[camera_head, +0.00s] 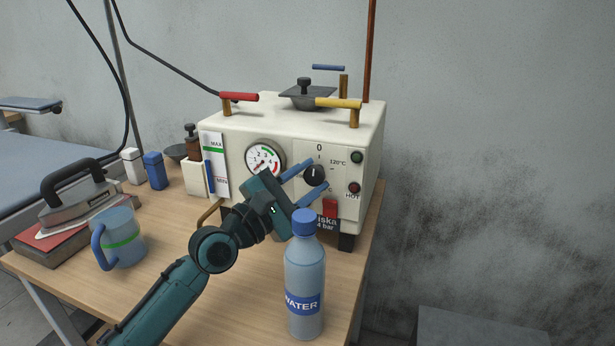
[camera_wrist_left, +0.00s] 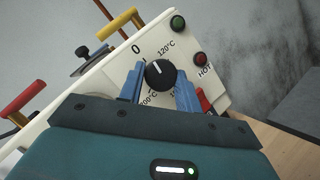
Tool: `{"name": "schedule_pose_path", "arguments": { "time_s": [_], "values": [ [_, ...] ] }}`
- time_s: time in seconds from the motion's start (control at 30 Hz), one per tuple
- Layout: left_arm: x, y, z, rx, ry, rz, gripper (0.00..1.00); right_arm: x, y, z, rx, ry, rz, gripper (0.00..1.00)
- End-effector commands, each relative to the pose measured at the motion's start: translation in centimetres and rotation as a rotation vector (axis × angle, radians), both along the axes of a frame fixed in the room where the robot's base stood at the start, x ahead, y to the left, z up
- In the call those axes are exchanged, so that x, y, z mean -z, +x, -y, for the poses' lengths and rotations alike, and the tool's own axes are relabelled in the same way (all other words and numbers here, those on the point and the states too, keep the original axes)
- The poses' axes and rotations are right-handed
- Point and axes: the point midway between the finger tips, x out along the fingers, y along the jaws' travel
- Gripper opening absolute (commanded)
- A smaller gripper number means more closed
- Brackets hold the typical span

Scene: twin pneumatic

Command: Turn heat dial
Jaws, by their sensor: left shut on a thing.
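The black heat dial (camera_head: 316,175) is on the front panel of the cream boiler box (camera_head: 285,135), below a "0" mark and left of "120°C". My left gripper (camera_head: 308,181) reaches it from the front left, with its blue fingers on either side of the dial. In the left wrist view the dial (camera_wrist_left: 160,74) sits between the two fingertips of the gripper (camera_wrist_left: 159,88), and it is gripped. Its white pointer line points up and slightly left there, toward the "0" side. Part of the scale is hidden by the fingers. My right gripper is not in view.
A water bottle (camera_head: 305,280) stands close to the right of my left forearm. A mug (camera_head: 118,238) and an iron (camera_head: 80,195) are at the left of the wooden table (camera_head: 180,270). A pressure gauge (camera_head: 264,158) and red switch (camera_head: 330,208) are near the dial.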

Motion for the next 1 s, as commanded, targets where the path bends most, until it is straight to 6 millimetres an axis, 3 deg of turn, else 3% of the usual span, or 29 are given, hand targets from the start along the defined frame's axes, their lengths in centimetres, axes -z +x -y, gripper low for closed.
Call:
{"name": "schedule_pose_path", "arguments": {
  "time_s": [0.53, 1.0],
  "values": [
    [-0.7, 0.0, -0.1, 0.003, 0.371, 0.113, 0.11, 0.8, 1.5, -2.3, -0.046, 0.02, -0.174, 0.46],
    [-0.3, 0.0, -0.1, 0.002, 0.505, 0.159, 0.11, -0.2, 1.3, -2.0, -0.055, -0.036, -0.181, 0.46]
  ]
}}
